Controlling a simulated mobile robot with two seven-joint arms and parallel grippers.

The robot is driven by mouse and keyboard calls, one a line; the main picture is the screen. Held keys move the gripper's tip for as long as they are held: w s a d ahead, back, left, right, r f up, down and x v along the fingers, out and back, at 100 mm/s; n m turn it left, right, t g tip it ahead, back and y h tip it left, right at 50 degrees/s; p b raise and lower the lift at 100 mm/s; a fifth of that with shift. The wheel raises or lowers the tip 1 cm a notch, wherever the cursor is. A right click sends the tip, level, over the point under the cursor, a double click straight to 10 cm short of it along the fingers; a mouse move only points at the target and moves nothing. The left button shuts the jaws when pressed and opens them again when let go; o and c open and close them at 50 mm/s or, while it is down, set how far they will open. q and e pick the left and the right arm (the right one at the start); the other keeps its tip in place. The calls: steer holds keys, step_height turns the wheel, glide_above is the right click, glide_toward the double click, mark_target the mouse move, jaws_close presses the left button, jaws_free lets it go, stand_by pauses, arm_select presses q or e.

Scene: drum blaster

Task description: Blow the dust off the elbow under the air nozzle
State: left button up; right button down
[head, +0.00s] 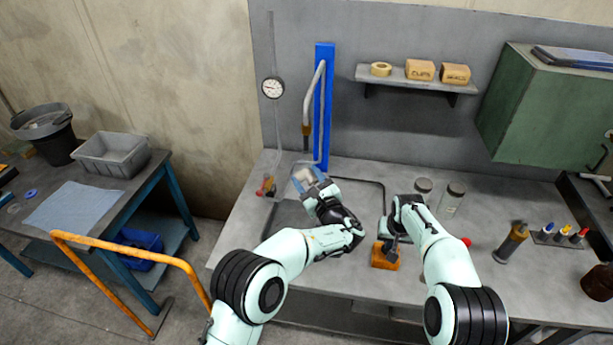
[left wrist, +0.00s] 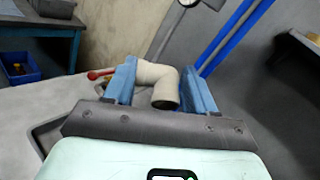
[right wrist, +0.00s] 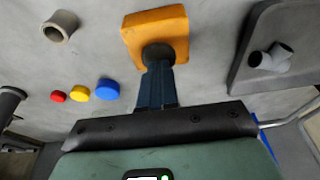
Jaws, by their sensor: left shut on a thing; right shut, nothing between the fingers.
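A cream pipe elbow (left wrist: 158,82) is between the blue fingers of my left gripper (left wrist: 160,85), which is shut on it. In the head view, the left gripper (head: 308,180) holds the elbow (head: 303,175) below the brass-tipped air nozzle (head: 306,130), which hangs from a grey hose by a blue post (head: 325,100). I cannot tell the exact gap, or see dust clearly. My right gripper (right wrist: 157,72) is shut and empty, its fingertips at the dark round button (right wrist: 158,55) on an orange block (right wrist: 150,25). The block also shows in the head view (head: 385,257). Contact with the button is unclear.
A dark tray (right wrist: 240,75) holds a grey pipe fitting (right wrist: 268,57). Red (right wrist: 58,96), yellow (right wrist: 79,94) and blue caps (right wrist: 108,90) and a grey pipe piece (right wrist: 60,25) lie near the block. Jars (head: 450,198) stand behind my right arm. A red-handled valve (head: 268,184) is left of the post.

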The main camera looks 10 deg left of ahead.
steer(key=shift+f, duration=0.75)
stand_by(1.6)
stand_by(1.3)
steer(key=shift+w+r+v, duration=0.1)
steer(key=shift+w+v, duration=0.2)
steer(key=shift+v, duration=0.9)
steer(key=shift+w+r+v, duration=0.1)
steer(key=shift+w+v, duration=0.15)
steer(key=shift+v, duration=0.9)
steer(key=shift+w+v, duration=0.3)
steer(key=shift+v, duration=0.9)
steer(key=shift+f, duration=0.1)
